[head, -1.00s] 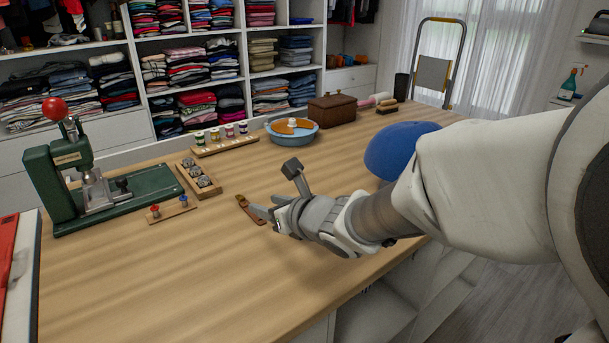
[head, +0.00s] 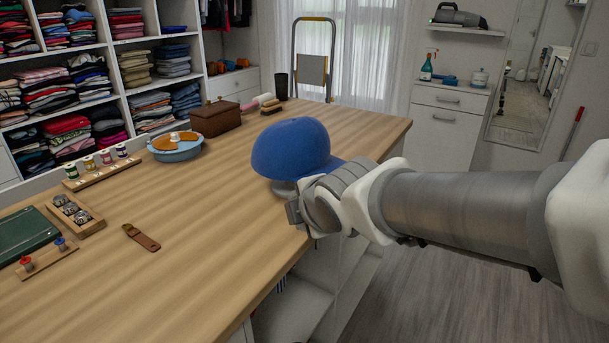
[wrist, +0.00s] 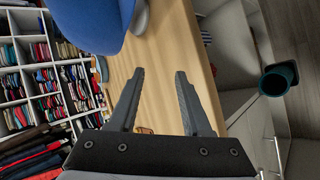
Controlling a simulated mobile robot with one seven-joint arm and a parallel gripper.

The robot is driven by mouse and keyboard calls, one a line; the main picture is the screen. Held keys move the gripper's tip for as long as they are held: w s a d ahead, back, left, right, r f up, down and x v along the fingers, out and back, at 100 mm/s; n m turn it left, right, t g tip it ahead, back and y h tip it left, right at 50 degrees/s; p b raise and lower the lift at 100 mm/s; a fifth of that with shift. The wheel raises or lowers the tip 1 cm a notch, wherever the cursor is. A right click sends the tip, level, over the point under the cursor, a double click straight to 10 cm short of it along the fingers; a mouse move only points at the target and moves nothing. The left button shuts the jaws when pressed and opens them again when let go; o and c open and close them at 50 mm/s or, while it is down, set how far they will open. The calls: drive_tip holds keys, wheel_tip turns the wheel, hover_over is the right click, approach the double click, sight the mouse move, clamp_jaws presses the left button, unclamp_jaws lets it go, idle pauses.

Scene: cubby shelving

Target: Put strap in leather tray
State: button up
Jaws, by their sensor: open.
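The strap (head: 141,237), a short brown leather piece with a metal end, lies flat on the wooden table in the head view. My gripper (wrist: 159,72) is open and empty in the wrist view, above the table edge and well right of the strap. In the head view its fingers are mostly hidden by my wrist. A small brown bit low between the fingers in the wrist view may be the strap.
A blue cap (head: 290,147) on a stand is close by my wrist. A brown lidded box (head: 215,118), a spool rack (head: 103,166), a tray of metal parts (head: 75,215) and a green press base (head: 24,238) stand on the table. The table around the strap is clear.

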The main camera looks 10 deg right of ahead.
drive_tip(key=s+d+f+m+g+h, duration=0.1)
drive_tip(key=s+d+m, duration=0.3)
drive_tip(key=s+m, duration=0.4)
drive_tip(key=s+d+m+g+h, duration=0.1)
drive_tip(key=s+d+m+g, duration=0.2)
drive_tip(key=s+m, duration=0.5)
drive_tip(key=d+m, duration=0.1)
drive_tip(key=m, duration=0.3)
drive_tip(key=shift+s+d+f, duration=0.25)
drive_tip(key=shift+d+f, duration=0.15)
drive_tip(key=shift+o, duration=0.5)
drive_tip(key=shift+s+m, duration=0.35)
drive_tip(key=shift+m, duration=0.25)
drive_tip(key=shift+a, duration=0.2)
